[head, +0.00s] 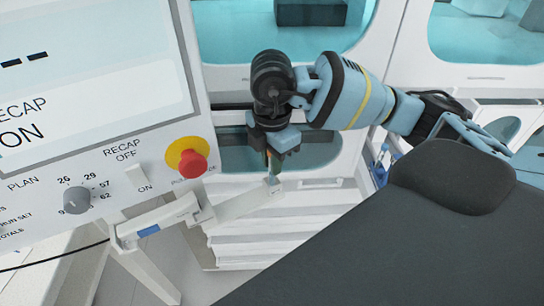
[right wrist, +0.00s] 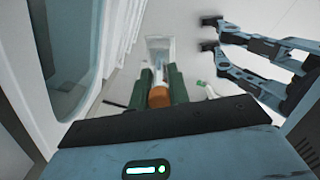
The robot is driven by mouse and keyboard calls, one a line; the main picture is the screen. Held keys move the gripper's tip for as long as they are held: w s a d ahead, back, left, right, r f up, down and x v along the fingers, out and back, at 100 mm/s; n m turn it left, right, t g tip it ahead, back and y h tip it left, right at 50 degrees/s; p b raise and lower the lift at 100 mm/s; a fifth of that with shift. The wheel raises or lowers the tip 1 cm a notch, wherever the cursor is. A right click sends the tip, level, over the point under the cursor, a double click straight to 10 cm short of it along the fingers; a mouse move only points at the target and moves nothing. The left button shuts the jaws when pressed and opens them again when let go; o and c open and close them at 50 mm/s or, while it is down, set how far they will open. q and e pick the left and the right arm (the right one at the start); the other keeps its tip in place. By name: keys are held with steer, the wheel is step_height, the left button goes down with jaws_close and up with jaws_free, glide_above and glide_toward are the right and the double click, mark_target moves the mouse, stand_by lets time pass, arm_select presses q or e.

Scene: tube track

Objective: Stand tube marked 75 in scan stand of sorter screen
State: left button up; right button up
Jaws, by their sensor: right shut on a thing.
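My right gripper (head: 273,160) hangs down in the middle of the head view, just above the end of the white arm that reaches out from the sorter screen. In the right wrist view its green fingers (right wrist: 160,86) are shut on a tube with an orange part (right wrist: 159,97). The mark on the tube cannot be read. A pale holder (right wrist: 160,46), seemingly the scan stand, lies straight beyond the tube. In the head view the scan stand (head: 272,186) is at the arm's end; whether the tube touches it is unclear. My left gripper (right wrist: 209,33) is open and empty at upper right.
The sorter screen (head: 90,60) fills the left, with a red button (head: 193,163) and a knob (head: 77,200). The white stand arm (head: 240,203) juts right from it. White cabinets with teal windows stand behind. A dark padded surface (head: 400,240) fills the lower right.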

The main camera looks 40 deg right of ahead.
steer(key=shift+f, duration=0.35)
steer(key=o, duration=0.8)
steer(key=shift+r+p, duration=0.3)
steer(key=shift+r, duration=3.6)
